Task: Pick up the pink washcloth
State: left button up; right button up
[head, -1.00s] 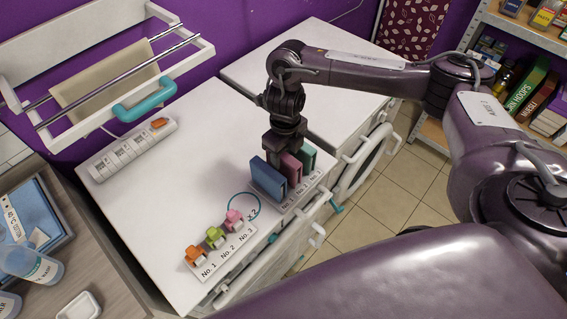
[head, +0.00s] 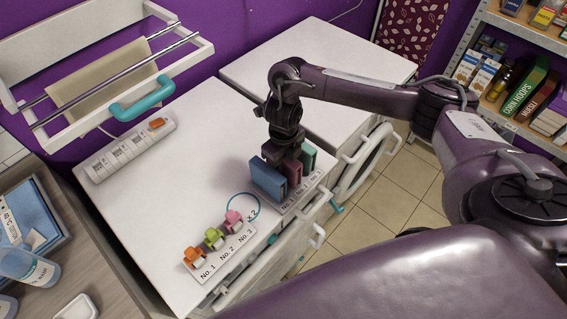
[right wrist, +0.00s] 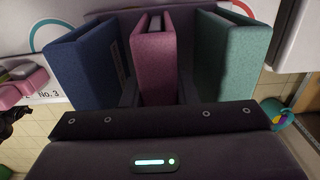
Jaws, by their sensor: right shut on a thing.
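The pink washcloth (head: 293,175) stands upright, folded, between a blue washcloth (head: 268,180) and a green washcloth (head: 309,156) on the white top. In the right wrist view the pink washcloth (right wrist: 153,62) is in the middle, with the blue one (right wrist: 83,65) to its left and the green one (right wrist: 232,62) to its right. My right gripper (head: 287,160) reaches down from above and is shut on the pink washcloth; its dark fingers (right wrist: 156,92) lie on both sides of it. I cannot tell whether the cloth is lifted. My left gripper is not in view.
Orange, green and pink clips (head: 213,238) stand by a numbered label nearer the front. A white power strip (head: 126,150) lies at the back left, below a wall rack (head: 120,90) with a turquoise handle. Free white surface lies left of the cloths.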

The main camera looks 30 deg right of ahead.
jog(key=shift+w+r, duration=0.1)
jog(key=shift+r, duration=0.5)
notch_tip(320, 180, up, 19)
jog(key=p, duration=0.4)
jog(key=shift+f, duration=0.1)
